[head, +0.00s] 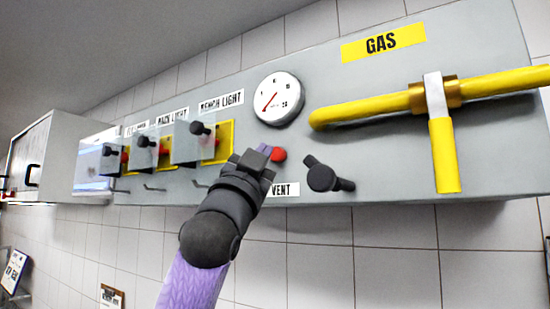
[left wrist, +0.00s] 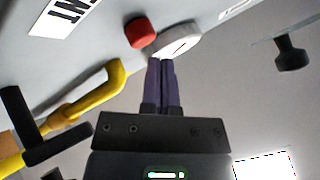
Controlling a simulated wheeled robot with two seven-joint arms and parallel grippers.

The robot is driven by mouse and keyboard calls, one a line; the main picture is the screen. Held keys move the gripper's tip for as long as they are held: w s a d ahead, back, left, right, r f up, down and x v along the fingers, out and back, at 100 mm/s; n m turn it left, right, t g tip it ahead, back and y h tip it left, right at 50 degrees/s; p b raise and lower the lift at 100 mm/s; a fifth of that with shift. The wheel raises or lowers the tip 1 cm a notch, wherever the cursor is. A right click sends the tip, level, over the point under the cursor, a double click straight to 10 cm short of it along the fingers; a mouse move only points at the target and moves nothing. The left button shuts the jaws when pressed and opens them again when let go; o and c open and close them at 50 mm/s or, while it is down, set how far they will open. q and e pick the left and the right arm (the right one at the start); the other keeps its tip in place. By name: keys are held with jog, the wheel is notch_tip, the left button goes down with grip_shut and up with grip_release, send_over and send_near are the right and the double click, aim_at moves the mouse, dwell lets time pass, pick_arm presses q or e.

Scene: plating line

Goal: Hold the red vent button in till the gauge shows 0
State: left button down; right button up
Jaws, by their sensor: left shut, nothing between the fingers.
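The red vent button (head: 279,154) sits on the grey wall panel above the VENT label (head: 284,190). The round white gauge (head: 279,98) is above it. Its red needle slants to the lower left of the dial; the exact reading is too small to tell. My left gripper (head: 264,151) is shut and empty, its fingertips just left of the button in the head view. In the left wrist view the button (left wrist: 140,33) shows beyond and left of the closed fingertips (left wrist: 160,62), apart from them in the picture, with the gauge (left wrist: 176,46) behind. My right gripper is out of view.
A black knob (head: 323,176) sits right of the button. A yellow gas pipe (head: 370,110) with a yellow lever (head: 444,155) is farther right. Several switches under clear covers (head: 194,143) line the panel to the left.

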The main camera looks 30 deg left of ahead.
pick_arm(q)
jog(key=shift+s, duration=0.1)
jog(key=shift+s+a+b, duration=0.2)
jog(key=shift+s+b, duration=0.9)
jog(key=shift+s, duration=1.3)
